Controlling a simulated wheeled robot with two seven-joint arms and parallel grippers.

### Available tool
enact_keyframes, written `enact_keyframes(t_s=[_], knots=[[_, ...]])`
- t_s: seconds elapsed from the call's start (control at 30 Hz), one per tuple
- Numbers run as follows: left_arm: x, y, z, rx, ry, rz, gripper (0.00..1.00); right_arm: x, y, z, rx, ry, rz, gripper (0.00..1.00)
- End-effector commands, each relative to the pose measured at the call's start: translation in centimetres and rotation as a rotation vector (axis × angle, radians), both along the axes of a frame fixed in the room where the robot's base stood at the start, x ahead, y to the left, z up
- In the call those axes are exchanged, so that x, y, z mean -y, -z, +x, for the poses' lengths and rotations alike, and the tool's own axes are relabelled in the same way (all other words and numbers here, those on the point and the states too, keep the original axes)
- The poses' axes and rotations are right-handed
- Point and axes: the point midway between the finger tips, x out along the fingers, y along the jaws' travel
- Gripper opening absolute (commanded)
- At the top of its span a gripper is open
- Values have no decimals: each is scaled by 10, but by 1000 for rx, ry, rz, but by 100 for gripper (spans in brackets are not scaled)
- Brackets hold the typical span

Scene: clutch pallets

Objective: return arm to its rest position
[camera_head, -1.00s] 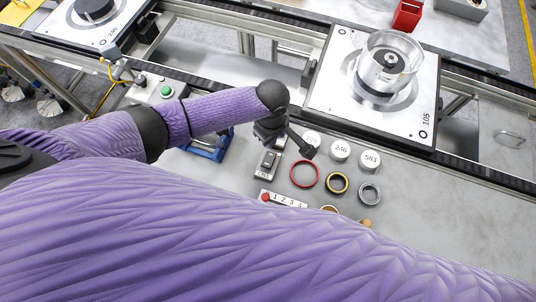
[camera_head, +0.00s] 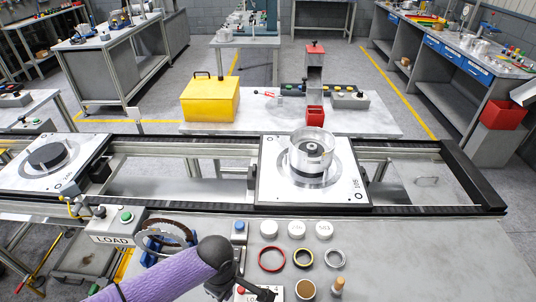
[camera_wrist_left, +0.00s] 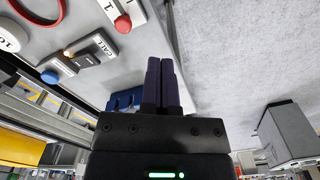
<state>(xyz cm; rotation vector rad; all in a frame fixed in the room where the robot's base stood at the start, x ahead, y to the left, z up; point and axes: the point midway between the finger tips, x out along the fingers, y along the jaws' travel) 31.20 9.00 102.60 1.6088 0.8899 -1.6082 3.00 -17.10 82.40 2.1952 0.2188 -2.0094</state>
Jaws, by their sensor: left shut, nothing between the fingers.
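My left arm (camera_head: 165,278) is purple with a black wrist and comes in from the bottom left. My left gripper (camera_head: 243,284) is low over the near table, partly cut by the bottom edge. Its two dark fingers (camera_wrist_left: 161,84) are together and empty in the left wrist view. It is beside the small parts on the table. My right gripper is not in view.
Rings (camera_head: 272,259), white round pieces (camera_head: 297,228) and a LOAD box (camera_head: 118,225) are on the near table. Its right side is clear.

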Motion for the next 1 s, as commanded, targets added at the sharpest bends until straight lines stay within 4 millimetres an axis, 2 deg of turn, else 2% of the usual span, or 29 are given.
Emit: enact_keyframes(t_s=[0.17,0.3,0.57,0.77,0.87,1.0], knots=[[25,-2,-19,10,170,-72,0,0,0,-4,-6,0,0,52],[43,-7,-33,37,310,-131,0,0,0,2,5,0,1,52],[66,-27,-61,156,609,-227,0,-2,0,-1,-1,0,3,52],[55,-47,-77,279,811,-211,0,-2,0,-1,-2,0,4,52],[40,-56,-86,324,892,-164,0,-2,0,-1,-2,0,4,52],[8,-68,-101,353,997,-60,0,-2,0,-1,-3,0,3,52]])
